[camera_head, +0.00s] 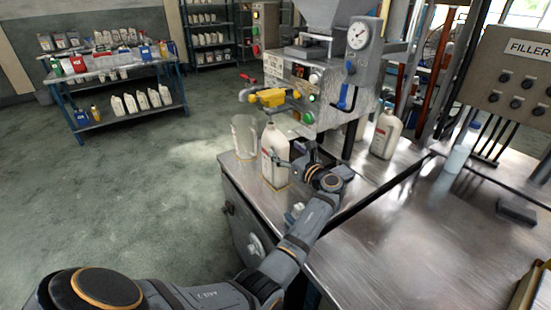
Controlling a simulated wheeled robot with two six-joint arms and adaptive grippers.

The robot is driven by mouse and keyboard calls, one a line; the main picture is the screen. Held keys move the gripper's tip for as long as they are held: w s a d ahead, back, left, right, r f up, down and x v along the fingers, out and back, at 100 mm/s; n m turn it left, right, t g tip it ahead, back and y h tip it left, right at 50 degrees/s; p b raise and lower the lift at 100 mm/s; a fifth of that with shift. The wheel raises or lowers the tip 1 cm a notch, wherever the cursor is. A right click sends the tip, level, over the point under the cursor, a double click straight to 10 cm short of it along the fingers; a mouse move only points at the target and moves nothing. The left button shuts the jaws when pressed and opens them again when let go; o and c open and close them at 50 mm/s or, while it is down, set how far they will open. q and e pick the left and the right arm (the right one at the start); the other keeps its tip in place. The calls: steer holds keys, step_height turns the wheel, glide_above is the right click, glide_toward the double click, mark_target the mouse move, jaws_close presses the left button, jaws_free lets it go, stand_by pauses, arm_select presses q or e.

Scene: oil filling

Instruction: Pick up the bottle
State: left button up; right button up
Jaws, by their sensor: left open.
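A white bottle (273,152) with a reddish label stands upright on the metal counter, beside a clear jug. My left gripper (296,160) is just to the right of the bottle, at about its mid height, with its fingers pointing toward it. It is open. One finger overlaps the bottle's right side in the picture; I cannot tell whether it touches. My right gripper is not in view.
The clear jug (244,137) stands close to the left of the bottle. The filling machine (330,75) rises behind. Another white bottle (385,134) stands farther right on the counter. A dark block (516,212) lies on the right worktop, whose middle is clear.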

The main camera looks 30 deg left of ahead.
arm_select(q)
steer(key=shift+a, duration=0.4)
steer(key=x, duration=0.4)
steer(key=shift+a+f+p, duration=0.3)
steer(key=shift+f+p, duration=0.05)
steer(key=shift+f, duration=0.05)
steer(key=shift+d+r, duration=0.1)
steer(key=shift+c, duration=0.9)
steer(key=c, duration=1.2)
